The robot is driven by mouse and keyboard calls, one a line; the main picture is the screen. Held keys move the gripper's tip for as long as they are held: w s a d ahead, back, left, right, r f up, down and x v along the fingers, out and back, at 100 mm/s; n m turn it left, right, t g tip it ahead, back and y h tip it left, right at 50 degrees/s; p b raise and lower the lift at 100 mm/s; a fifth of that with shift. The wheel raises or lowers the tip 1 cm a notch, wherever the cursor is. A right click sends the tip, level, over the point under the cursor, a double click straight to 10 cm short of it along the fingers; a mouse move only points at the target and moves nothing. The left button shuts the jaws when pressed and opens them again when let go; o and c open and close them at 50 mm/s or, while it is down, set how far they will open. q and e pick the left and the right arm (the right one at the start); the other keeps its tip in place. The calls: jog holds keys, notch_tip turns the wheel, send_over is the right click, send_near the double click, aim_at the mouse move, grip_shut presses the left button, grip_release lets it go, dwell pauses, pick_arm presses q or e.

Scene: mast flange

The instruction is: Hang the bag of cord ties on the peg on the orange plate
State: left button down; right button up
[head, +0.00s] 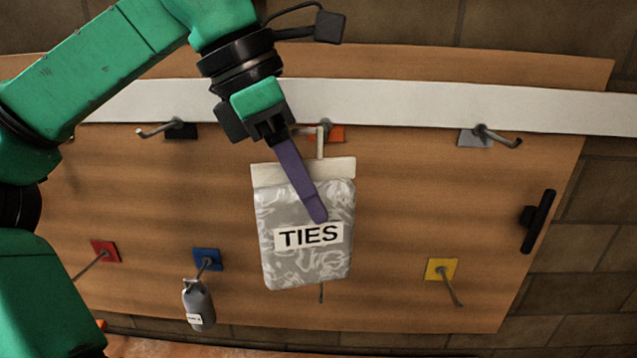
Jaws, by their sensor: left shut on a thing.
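The bag of cord ties (305,262) is a clear pouch with a pale header strip and a TIES label. It hangs nearly upright in front of the board in the head view. My left gripper (317,214) reaches down from above, its purple finger across the header and the front of the bag, and is shut on it. The orange plate (337,133) is partly hidden behind the gripper. Its pale peg (320,143) shows just above the header. I cannot tell whether the peg passes through the header or only lines up with it. My right gripper is not in view.
The wooden board (400,200) carries other pegs on a black plate (181,130), grey plate (475,137), red plate (105,251), blue plate (207,259) and yellow plate (440,269). A grey bottle (198,303) hangs below the blue plate. A black handle (538,221) is at right.

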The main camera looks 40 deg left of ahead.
pick_arm(q)
jog(key=w, duration=0.4)
jog(key=w+a+f, duration=0.1)
jog(key=shift+w+a+p, duration=0.1)
jog(key=shift+w+p, duration=0.2)
jog(key=shift+w, duration=0.1)
jog(key=w+a, duration=0.1)
jog(key=w+a+f+p, duration=0.1)
jog(key=w+a, duration=0.1)
jog(key=shift+a, duration=0.2)
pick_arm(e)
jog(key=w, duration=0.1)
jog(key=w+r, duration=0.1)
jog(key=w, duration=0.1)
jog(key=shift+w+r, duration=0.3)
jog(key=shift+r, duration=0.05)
pick_arm(q)
jog(key=shift+s, duration=0.1)
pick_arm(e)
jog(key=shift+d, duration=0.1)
pick_arm(q)
jog(key=shift+c, duration=1.3)
grip_release()
